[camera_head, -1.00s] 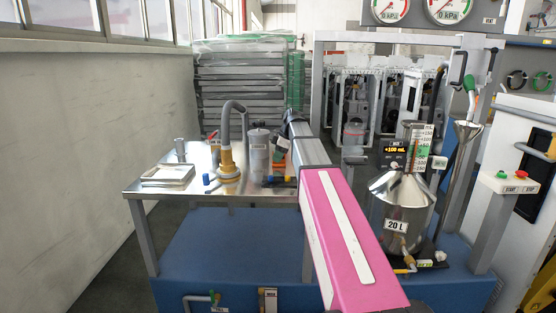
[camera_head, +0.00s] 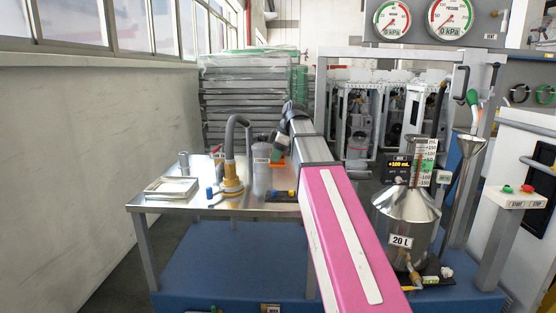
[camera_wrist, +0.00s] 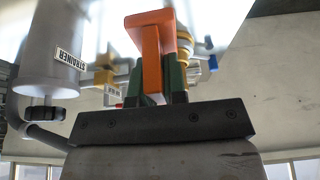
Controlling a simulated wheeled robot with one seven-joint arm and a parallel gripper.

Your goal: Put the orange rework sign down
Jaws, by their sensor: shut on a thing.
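The orange rework sign (camera_wrist: 150,45) is between the green-tipped fingers of my gripper (camera_wrist: 158,75) in the wrist view. My gripper is shut on it. In the head view, my gripper (camera_head: 279,146) is over the right part of the metal bench (camera_head: 225,208), beside the grey strainer canister (camera_head: 262,176). A little orange of the sign (camera_head: 277,161) shows below it. My arm and the canister partly hide the spot. I cannot tell whether the sign touches the bench.
The strainer canister also stands close by in the wrist view (camera_wrist: 62,35). A brass fitting with a grey hose (camera_head: 231,183) and a metal tray (camera_head: 172,188) are on the bench to the left. Bare bench lies at the front. A 20 L vessel (camera_head: 407,215) stands to the right.

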